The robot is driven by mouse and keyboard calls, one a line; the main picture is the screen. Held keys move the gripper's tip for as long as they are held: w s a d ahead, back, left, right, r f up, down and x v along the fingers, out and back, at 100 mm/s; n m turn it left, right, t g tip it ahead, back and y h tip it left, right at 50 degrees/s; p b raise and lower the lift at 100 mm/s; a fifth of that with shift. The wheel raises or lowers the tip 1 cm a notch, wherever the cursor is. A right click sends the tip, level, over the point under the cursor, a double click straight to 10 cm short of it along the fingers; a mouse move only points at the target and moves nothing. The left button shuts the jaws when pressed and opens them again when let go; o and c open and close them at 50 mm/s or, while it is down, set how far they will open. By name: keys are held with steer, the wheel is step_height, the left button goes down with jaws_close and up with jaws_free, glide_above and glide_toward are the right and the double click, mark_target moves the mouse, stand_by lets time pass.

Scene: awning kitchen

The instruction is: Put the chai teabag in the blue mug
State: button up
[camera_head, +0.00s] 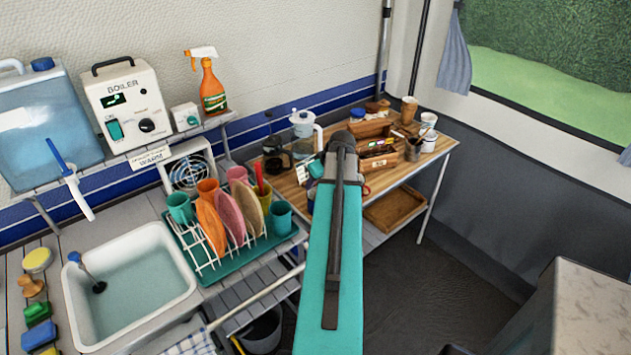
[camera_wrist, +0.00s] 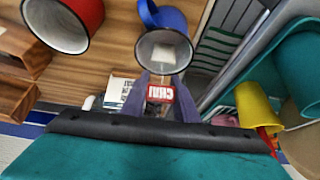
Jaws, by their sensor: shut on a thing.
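The blue mug (camera_wrist: 163,18) is at the top middle of the wrist view, its opening facing the camera. My gripper (camera_wrist: 160,80) is just below its rim in that view, shut on the red chai tag (camera_wrist: 161,94) of the teabag. A pale square, apparently the teabag (camera_wrist: 164,56), shows within the outline of the mug's opening. I cannot tell whether it is inside the mug or hangs in front of it.
A red mug (camera_wrist: 88,14) stands left of the blue one on the wooden table (camera_head: 405,178). The dish rack (camera_head: 238,262) with plates and cups is beside the table. A wooden box (camera_head: 378,160) and a glass press (camera_head: 276,160) stand further back.

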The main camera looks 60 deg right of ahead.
steer(key=shift+f+b, duration=0.3)
steer(key=shift+f, duration=0.25)
steer(key=shift+s+f, duration=0.1)
steer(key=o, duration=1.1)
steer(key=shift+a, duration=0.1)
steer(key=shift+s, duration=0.1)
steer(key=shift+o, duration=0.4)
steer(key=b+v, duration=0.3)
steer(key=v, duration=1.1)
steer(key=shift+w+r, duration=0.2)
steer(key=shift+w, duration=0.05)
